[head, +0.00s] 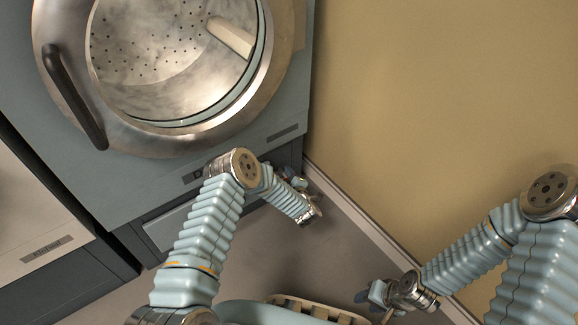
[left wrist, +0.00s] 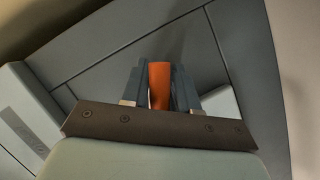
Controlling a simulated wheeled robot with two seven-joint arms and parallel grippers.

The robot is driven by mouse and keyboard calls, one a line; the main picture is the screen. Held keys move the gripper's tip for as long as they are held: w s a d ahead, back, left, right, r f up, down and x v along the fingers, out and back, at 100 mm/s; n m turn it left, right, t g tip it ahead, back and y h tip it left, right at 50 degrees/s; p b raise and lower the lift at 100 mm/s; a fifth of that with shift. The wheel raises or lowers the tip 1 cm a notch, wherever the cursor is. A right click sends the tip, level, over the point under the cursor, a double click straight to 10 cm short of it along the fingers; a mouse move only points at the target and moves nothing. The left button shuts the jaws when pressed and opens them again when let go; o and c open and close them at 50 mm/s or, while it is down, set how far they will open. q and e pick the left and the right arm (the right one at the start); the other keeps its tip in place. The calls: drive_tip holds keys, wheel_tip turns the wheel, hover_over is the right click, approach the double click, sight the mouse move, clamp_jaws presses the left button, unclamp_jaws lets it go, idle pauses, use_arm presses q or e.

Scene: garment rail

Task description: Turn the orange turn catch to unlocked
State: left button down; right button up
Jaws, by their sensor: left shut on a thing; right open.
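The orange turn catch (left wrist: 158,84) shows in the left wrist view as a short orange piece between the dark fingers of my left gripper (left wrist: 158,92). The gripper is shut on it, with one finger on each side. The catch's base and any lock marking are hidden. In the head view the catch is not visible; my left forearm reaches past the lower right corner of the washer-like machine (head: 85,178). My right gripper (head: 374,296) is at the lower middle right of the head view, open and away from the machine.
The machine's round door (head: 50,25) has a dark handle (head: 75,97) and a perforated drum behind its glass. A tan wall (head: 440,120) stands close on the right. A slatted basket (head: 310,306) is at the bottom edge. A second appliance (head: 40,215) is at left.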

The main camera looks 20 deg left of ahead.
use_arm(q)
drive_tip(key=shift+m+g, duration=0.4)
drive_tip(key=shift+m, duration=0.3)
drive_tip(key=shift+s+f+m+g+y, duration=0.1)
drive_tip(key=shift+m+g+y, duration=0.2)
drive_tip(key=shift+m+g, duration=0.5)
drive_tip(key=shift+f+m+g, duration=0.1)
drive_tip(key=shift+m+g, duration=0.3)
drive_tip(key=shift+m, duration=0.7)
drive_tip(key=m+y, duration=0.1)
drive_tip(key=m+g+b, duration=0.1)
drive_tip(key=m, duration=0.1)
drive_tip(key=shift+s+a+f+g+y, duration=0.1)
drive_tip(key=shift+s+a+g+y, duration=0.1)
drive_tip(key=shift+g+y, duration=0.15)
drive_tip(key=shift+s+m+g+y+b, duration=0.1)
drive_tip(key=shift+m+g+y+b, duration=0.5)
drive_tip(key=shift+m+b, duration=0.45)
use_arm(e)
drive_tip(key=shift+w+f, duration=0.25)
drive_tip(key=shift+f, duration=0.35)
drive_tip(key=shift+w+f, duration=0.2)
drive_tip(key=shift+f, duration=0.35)
use_arm(q)
drive_tip(key=c, duration=0.8)
unclamp_jaws()
drive_tip(key=shift+r, duration=0.2)
drive_tip(key=shift+c, duration=0.2)
